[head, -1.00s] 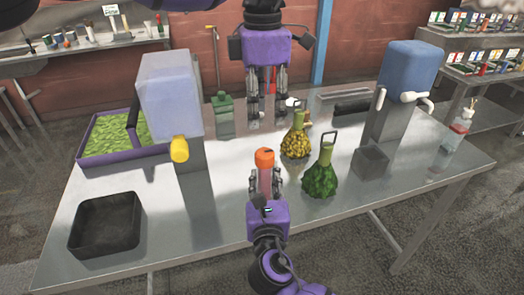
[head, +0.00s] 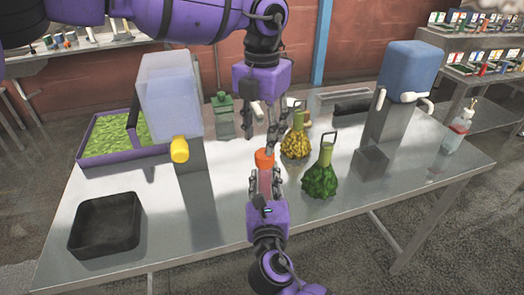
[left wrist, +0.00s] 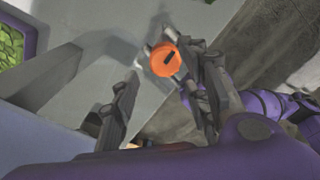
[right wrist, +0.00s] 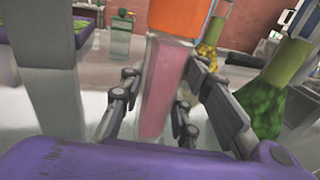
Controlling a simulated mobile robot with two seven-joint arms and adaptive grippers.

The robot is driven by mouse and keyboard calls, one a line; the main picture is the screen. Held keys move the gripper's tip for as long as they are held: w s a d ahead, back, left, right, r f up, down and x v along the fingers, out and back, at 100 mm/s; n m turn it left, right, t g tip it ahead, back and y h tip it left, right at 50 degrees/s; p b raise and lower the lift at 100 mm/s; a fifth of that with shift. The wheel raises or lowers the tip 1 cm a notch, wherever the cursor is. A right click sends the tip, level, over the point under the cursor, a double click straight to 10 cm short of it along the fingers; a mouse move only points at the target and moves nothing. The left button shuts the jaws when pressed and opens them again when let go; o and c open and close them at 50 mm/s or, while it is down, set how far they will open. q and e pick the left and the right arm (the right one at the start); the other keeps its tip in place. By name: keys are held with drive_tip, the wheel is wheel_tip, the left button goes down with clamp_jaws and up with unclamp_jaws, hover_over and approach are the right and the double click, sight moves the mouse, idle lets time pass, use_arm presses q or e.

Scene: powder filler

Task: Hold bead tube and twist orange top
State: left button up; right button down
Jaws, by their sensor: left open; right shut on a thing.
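The bead tube (head: 265,182) is a clear upright tube with pink contents and an orange top (head: 264,157). My right gripper (head: 266,186) is shut on the tube body from the front; the right wrist view shows its fingers on both sides of the pink tube (right wrist: 163,95). The orange top also shows in the left wrist view (left wrist: 165,60), with a dark slot on it. My left gripper (head: 262,145) is open and tilted, just above and behind the orange top. In the left wrist view the top lies beyond the fingers, nearer the right-hand finger.
A yellow-beaded flask (head: 296,145) and a green-beaded flask (head: 319,180) stand close to the right of the tube. A dispenser with a yellow knob (head: 180,149) stands left. A black tray (head: 105,225) lies front left. A blue-topped dispenser (head: 408,68) stands right.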

sight(261, 151)
use_arm(q)
wheel_tip(261, 151, down, 6)
drive_tip(key=shift+r, duration=0.15)
drive_tip(key=shift+a, duration=0.1)
drive_tip(key=c, duration=1)
drive_tip(key=shift+w, duration=0.1)
